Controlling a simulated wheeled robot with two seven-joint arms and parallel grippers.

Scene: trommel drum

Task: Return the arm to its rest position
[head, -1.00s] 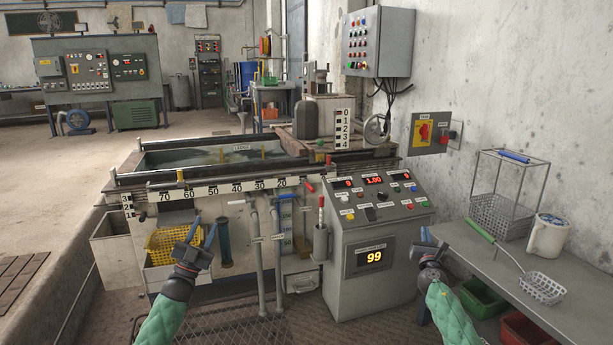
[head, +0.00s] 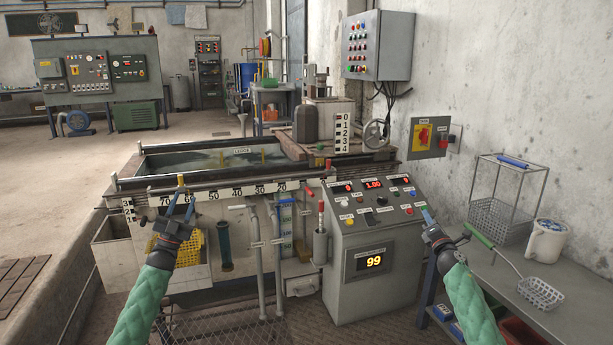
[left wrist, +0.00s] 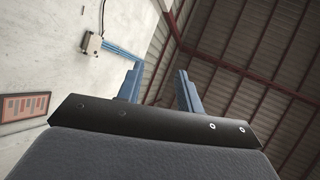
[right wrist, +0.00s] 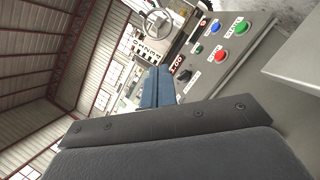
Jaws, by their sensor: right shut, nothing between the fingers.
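My left gripper (head: 181,203) is raised in front of the tank's left part, its two blue fingers spread and nothing between them. The left wrist view shows the same open fingers (left wrist: 160,88) pointing up past the wall and roof. My right gripper (head: 425,214) is at the right edge of the control console (head: 388,205), its fingers together and empty. In the right wrist view the closed fingers (right wrist: 157,86) overlap part of the console panel. I cannot tell the exact gap between the right gripper and the console.
A water tank (head: 215,177) stands ahead, with a yellow basket (head: 190,252) low at its left front. Floor at far left is open.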

